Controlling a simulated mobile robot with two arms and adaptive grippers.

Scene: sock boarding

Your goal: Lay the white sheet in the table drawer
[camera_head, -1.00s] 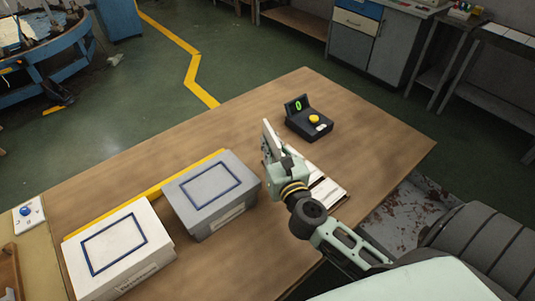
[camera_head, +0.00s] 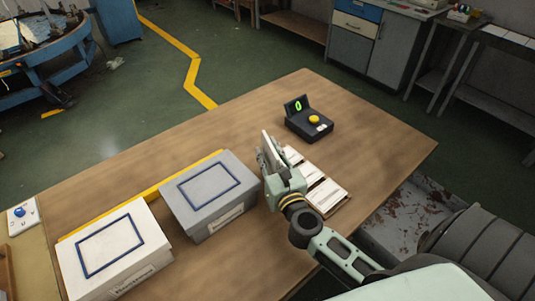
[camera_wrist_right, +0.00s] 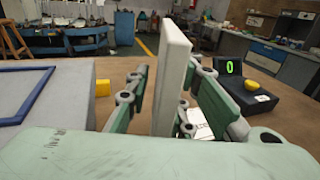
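My right gripper (camera_head: 271,166) is shut on the white sheet (camera_head: 271,146), a thin flat panel held upright above the table. In the right wrist view the sheet (camera_wrist_right: 172,80) stands edge-on between the two fingers (camera_wrist_right: 168,92), and the fingers hide part of it. A grey, stained tray-like surface (camera_head: 400,228) lies beside the table's right edge. It looks like the open table drawer, partly hidden by my arm. My left gripper is in neither view.
On the wooden table (camera_head: 110,185) stand a grey box (camera_head: 210,190) and a white box (camera_head: 113,248) at the left. White labelled cards (camera_head: 325,195) lie right of my gripper. A black device (camera_head: 309,121) with a yellow button and green 0 stands behind.

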